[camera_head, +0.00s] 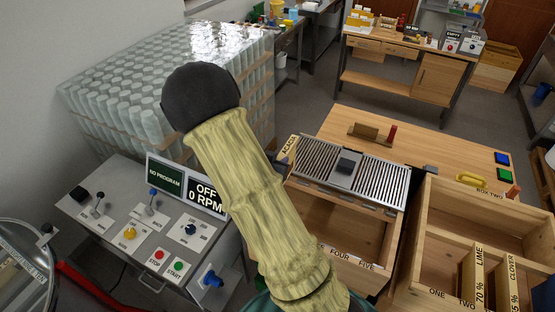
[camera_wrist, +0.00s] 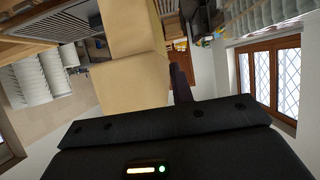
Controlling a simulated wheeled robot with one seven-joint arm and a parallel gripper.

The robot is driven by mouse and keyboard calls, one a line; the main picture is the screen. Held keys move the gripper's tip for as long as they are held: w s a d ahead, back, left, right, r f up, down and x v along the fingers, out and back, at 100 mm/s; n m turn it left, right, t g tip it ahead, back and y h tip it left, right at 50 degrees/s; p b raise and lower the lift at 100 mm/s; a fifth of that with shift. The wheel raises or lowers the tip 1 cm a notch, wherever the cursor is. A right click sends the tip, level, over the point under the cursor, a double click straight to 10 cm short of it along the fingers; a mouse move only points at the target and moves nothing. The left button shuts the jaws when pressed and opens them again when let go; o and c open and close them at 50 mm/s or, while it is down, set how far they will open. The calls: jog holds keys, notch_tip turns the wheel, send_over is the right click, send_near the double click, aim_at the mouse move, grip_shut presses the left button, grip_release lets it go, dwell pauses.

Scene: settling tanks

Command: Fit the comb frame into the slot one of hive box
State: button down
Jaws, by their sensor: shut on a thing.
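In the wrist view my gripper (camera_wrist: 180,82) is shut on a tan wooden piece, which I take to be the comb frame (camera_wrist: 135,85). In the head view, a wooden bar lettered ACACIA (camera_head: 289,145) shows past my yellow-sleeved arm. My arm hides most of the gripper and the held piece there. The middle wooden hive box (camera_head: 345,262) has labels FOUR and FIVE on its front edge; its left part is hidden by my arm. The right hive box (camera_head: 437,205), near a BOX TWO label, has ONE and TWO on its front edge.
A metal grille (camera_head: 385,186) lies over the back of the middle box. Frames lettered 70 % (camera_head: 473,278) and CLOVER (camera_head: 506,285) stand in the right box. A control panel (camera_head: 150,225) with levers and buttons is at left. Wrapped jars (camera_head: 130,90) are stacked behind it.

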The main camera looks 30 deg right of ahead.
jog(key=shift+d+f+b, duration=0.15)
jog(key=shift+f+b, duration=1)
jog(key=shift+f, duration=0.25)
jog(key=shift+s+f+b, duration=0.1)
jog(key=shift+f+b, duration=0.45)
jog(key=shift+f, duration=0.05)
jog(key=shift+a+f+b, duration=0.2)
jog(key=shift+f+b, duration=0.25)
jog(key=shift+f, duration=0.15)
jog(key=shift+d, duration=0.1)
